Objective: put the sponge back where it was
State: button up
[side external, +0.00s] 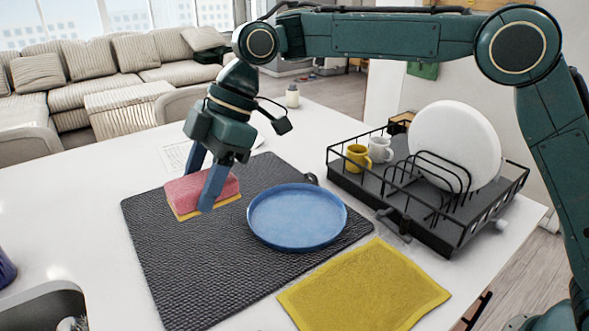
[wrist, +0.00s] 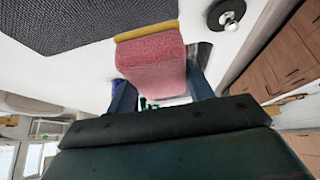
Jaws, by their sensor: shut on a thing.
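The sponge (side external: 181,196) is a pink block with a yellow layer on its underside. In the side external view it is at the left part of the dark textured mat (side external: 200,265), left of the blue pan. My gripper (side external: 205,195) points down with its blue fingers on either side of the sponge, shut on it. In the wrist view the sponge (wrist: 152,58) sits between the fingers (wrist: 158,92), its yellow layer facing away from the gripper. I cannot tell whether the sponge touches the mat or is slightly above it.
A blue round pan (side external: 297,217) lies on the mat. A yellow cloth (side external: 365,288) lies in front. A black dish rack (side external: 440,215) holds a white plate (side external: 455,145), a yellow mug (side external: 358,156) and a white mug (side external: 380,149). A sink (side external: 45,308) is at the lower left.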

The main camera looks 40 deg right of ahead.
aim_at(213, 291)
notch_tip(213, 291, down, 20)
jog(key=shift+r, duration=0.1)
dwell(1.0)
jog(key=o, duration=0.9)
jog(key=v, duration=1.2)
dwell(0.4)
